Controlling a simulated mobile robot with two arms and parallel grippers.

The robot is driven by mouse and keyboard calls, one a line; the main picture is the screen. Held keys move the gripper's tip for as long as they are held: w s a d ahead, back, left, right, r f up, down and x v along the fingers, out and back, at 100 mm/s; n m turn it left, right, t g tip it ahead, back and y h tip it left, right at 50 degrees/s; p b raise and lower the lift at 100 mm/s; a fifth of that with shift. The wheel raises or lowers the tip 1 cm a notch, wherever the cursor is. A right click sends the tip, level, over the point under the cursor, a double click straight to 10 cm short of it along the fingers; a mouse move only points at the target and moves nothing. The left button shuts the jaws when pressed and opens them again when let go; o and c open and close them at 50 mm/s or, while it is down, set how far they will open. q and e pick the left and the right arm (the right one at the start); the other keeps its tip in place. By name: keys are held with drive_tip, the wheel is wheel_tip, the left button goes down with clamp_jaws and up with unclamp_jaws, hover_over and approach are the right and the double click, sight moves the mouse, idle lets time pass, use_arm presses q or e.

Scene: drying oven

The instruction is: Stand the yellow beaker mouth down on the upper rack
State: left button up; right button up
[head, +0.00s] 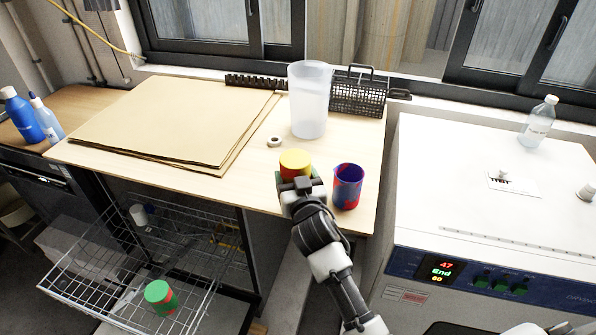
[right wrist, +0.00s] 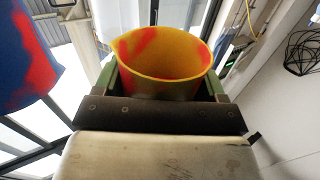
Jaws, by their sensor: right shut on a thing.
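My right gripper (head: 303,184) is shut on the yellow beaker (head: 295,160), which has red patches, over the front edge of the wooden table. In the head view the beaker's top looks like a plain yellow face. The right wrist view shows its open mouth and rim (right wrist: 165,78) between the fingers. It looks turned mouth down. Whether it touches the table is hidden. The pulled-out wire rack (head: 75,283) is below the table at the lower left. A green beaker with red patches (head: 160,292) stands on it, with a closed green face up. My left gripper is out of view.
A blue-red beaker (head: 347,187) stands mouth up just right of my gripper; it also shows in the right wrist view (right wrist: 25,60). A tall translucent beaker (head: 309,100) stands behind. Brown boards (head: 170,120) cover the table's left. A white oven (head: 470,190) stands right.

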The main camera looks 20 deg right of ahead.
drive_tip(key=shift+f+b, duration=2.2)
drive_tip(key=shift+f, duration=0.6)
drive_tip(key=shift+f, duration=0.2)
drive_tip(key=o, duration=1)
drive_tip(key=shift+s, duration=0.1)
drive_tip(key=s, duration=0.3)
drive_tip(key=s+b, duration=0.1)
drive_tip(key=s, duration=0.6)
drive_tip(key=shift+s+a+b, duration=0.35)
drive_tip(key=shift+a+b, duration=0.05)
